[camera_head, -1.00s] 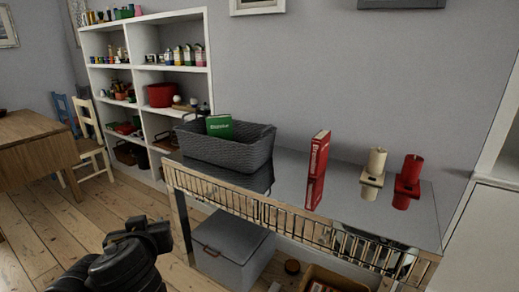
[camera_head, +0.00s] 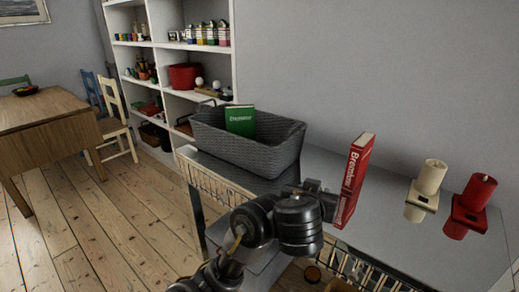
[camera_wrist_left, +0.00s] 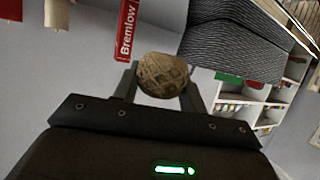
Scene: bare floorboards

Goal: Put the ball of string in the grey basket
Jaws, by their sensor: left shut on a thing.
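The grey basket (camera_head: 240,154) is woven and stands on the glossy table against the wall, with a green book (camera_head: 240,121) upright inside it. The basket also shows at the upper right in the left wrist view (camera_wrist_left: 232,45). My left gripper (camera_wrist_left: 162,82) is shut on the ball of string (camera_wrist_left: 163,74), a tan wound ball held between its two fingers. In the head view my left arm reaches over the table's front edge, right of and below the basket. The ball is hidden there. My right gripper is not in view.
A red book (camera_head: 355,170) stands upright on the table close to my left arm's end. A cream candle (camera_head: 430,178) and a red candle (camera_head: 476,194) in holders stand farther right. White shelves (camera_head: 180,55) stand behind the basket; a wooden table (camera_head: 45,112) is at the left.

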